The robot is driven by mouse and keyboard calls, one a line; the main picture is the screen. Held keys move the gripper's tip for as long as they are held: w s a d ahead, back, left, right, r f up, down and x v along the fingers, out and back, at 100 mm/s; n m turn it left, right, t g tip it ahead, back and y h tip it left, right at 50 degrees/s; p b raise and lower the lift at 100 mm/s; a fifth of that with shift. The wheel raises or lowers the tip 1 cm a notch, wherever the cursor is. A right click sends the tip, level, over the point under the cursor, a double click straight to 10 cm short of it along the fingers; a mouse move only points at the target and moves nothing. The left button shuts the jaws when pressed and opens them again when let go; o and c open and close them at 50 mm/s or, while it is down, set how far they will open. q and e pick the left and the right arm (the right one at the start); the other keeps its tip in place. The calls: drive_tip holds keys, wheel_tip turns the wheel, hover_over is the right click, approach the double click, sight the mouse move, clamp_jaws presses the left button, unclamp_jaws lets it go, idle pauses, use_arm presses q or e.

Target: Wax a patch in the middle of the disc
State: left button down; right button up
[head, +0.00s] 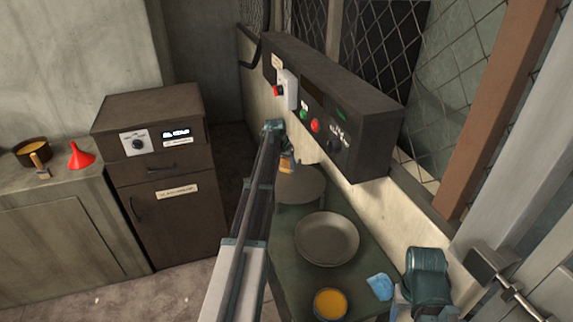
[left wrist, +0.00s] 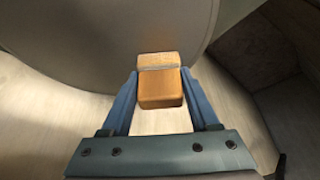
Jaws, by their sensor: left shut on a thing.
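The disc (head: 301,186) is a round, flat grey plate at the far end of the green bench, under the control box. In the left wrist view its grey face (left wrist: 95,40) fills the upper left. My left gripper (head: 284,152) is shut on a brush (head: 287,165), an orange-brown block with a pale band and a tan end. The brush (left wrist: 160,92) sits between both fingers, its tan end overlapping the disc's edge in the picture. I cannot tell whether it touches. Part of the disc is behind the gripper. My right gripper's fingers do not show.
A shallow grey bowl (head: 327,239) and a dish of orange paste (head: 330,303) stand nearer on the bench, with a blue cloth (head: 380,286) beside them. The control box (head: 335,110) overhangs the disc. A red funnel (head: 81,156) stands on the left counter.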

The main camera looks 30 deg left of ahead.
sight(298, 187)
use_arm(q)
drive_tip(key=shift+s+d+r, duration=0.1)
drive_tip(key=shift+s+d, duration=1.15)
drive_tip(key=shift+d, duration=0.2)
drive_tip(key=shift+s+d, duration=1.2)
drive_tip(key=shift+d, duration=0.25)
drive_tip(key=shift+s+d, duration=1.35)
drive_tip(key=shift+d, duration=0.15)
drive_tip(key=shift+d, duration=0.1)
